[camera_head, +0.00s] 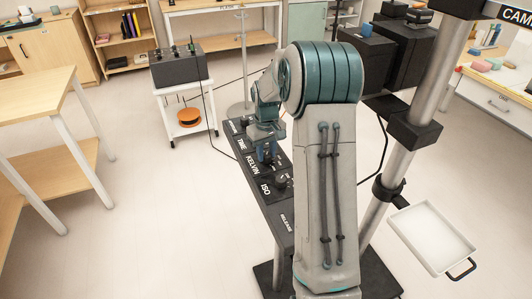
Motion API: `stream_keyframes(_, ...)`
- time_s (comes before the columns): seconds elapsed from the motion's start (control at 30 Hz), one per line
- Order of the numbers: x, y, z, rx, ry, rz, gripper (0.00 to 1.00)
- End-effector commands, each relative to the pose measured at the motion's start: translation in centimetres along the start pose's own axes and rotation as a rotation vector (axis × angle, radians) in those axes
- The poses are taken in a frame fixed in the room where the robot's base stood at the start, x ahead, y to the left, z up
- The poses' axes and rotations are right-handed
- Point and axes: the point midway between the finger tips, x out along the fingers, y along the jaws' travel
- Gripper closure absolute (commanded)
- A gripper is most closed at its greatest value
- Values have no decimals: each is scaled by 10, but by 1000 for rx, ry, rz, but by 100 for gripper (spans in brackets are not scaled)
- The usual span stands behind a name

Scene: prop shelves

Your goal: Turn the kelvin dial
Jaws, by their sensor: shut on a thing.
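A narrow black control panel (272,216) runs beside my arm, with white labels that include TIME, KELVIN, ISO and RELEASE. The KELVIN label (252,163) shows just left of my gripper. My gripper (268,158) points down at the panel in the KELVIN row and is shut on the kelvin dial there. The fingers mostly hide that dial, so its pointer and setting cannot be read. The ISO dial (281,181), a dark knob, stands free just in front of my gripper. My arm covers the panel's right side.
A metal post (391,170) with black clamps stands close right of my arm. A white tray (432,238) sticks out at the lower right. A white cart (187,105) with a black box is behind left. A wooden table (38,95) stands left. Floor between table and panel is clear.

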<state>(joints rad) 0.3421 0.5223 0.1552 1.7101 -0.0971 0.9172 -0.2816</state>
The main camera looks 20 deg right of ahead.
Motion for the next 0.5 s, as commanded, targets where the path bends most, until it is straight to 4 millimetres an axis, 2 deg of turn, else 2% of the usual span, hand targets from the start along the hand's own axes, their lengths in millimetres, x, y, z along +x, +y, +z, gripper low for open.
stream_keyframes(0.2,-1,0,-1,128,2,1,94)
stream_keyframes(0.5,-1,0,-1,215,3,1,94)
